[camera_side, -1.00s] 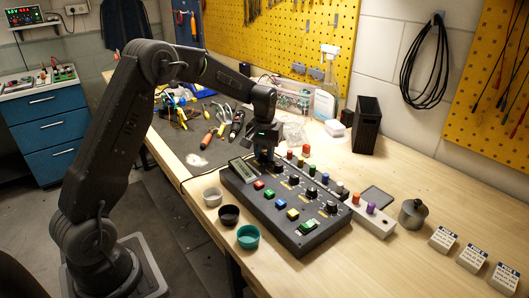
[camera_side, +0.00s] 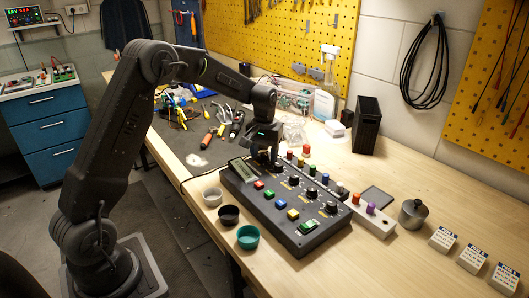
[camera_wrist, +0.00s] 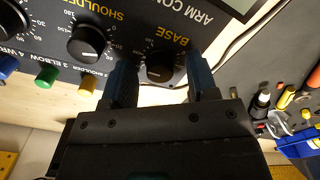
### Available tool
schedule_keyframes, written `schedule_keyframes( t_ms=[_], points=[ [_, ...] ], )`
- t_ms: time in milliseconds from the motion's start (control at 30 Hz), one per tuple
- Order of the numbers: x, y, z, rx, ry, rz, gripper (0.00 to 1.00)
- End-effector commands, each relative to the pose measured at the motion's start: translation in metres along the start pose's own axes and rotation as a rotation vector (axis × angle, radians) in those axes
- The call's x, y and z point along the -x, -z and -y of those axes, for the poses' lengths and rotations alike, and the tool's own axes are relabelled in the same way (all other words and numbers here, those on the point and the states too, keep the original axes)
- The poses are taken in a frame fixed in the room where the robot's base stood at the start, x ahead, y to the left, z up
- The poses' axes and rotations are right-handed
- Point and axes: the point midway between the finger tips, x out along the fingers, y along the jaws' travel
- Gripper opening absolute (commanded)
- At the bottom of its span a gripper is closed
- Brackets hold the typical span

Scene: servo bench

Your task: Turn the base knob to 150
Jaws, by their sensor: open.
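The control box (camera_side: 262,197) lies on the bench, with a row of black knobs and several coloured buttons. The black base knob (camera_wrist: 160,68) shows in the wrist view under the yellow word BASE. My gripper (camera_side: 268,158) is over the far left end of the box and points down. In the wrist view its two blue-grey fingers stand apart, one on each side of the base knob. I cannot tell whether they touch it. The knob's pointer is too small to read. In the side view my gripper largely hides this knob. The display (camera_side: 243,170) is unreadable.
The shoulder knob (camera_wrist: 87,43) is close beside the left finger in the wrist view. Three small cups, including a teal one (camera_side: 248,237), stand in front of the box. A grey lidded weight (camera_side: 413,214) stands to the right. Hand tools lie on the dark mat behind.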

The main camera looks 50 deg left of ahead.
Motion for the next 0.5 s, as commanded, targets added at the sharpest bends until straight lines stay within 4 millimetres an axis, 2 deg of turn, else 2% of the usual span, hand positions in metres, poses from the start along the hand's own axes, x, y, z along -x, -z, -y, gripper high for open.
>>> schedule_keyframes(
  t_ms=[133,267,500],
  points=[
    [0.004,0.000,0.000,0.000,0.000,-0.001,0.54],
    [0.020,0.001,0.000,0.000,-0.001,-0.003,0.54],
    [0.073,0.001,0.000,0.000,-0.001,-0.005,0.54]
  ],
)
